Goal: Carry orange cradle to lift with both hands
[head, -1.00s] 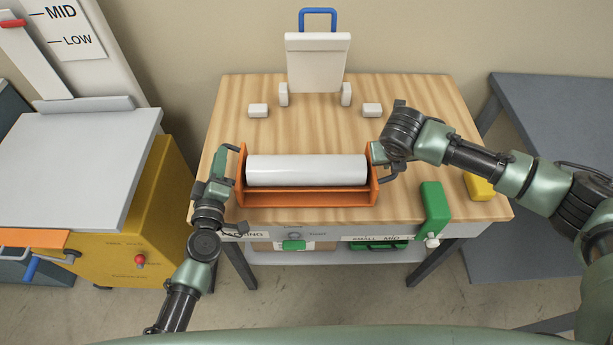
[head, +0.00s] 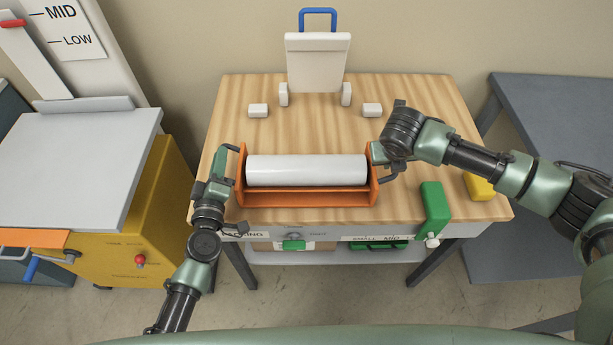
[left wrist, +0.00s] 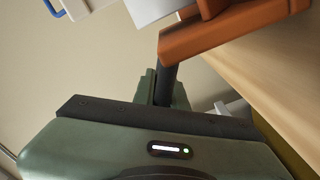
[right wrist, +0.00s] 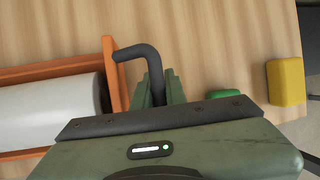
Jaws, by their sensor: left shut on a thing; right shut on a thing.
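The orange cradle (head: 305,199) sits on the wooden table with a white roll (head: 306,170) lying in it. My left gripper (head: 236,152) is shut on the dark handle at the cradle's left end. The handle and the orange end also show in the left wrist view (left wrist: 195,38). My right gripper (head: 380,158) is shut on the handle at the right end, and in the right wrist view the bent dark handle (right wrist: 140,52) runs between its fingers. The lift (head: 75,165), with a grey platform on a yellow body, stands to the left, with MID and LOW marks behind it.
The wooden table (head: 240,95) also holds a white stand with a blue handle (head: 318,62), small white blocks, a green block (head: 434,205) and a yellow block (head: 479,187). A grey table (head: 560,120) stands at right. A floor gap separates table and lift.

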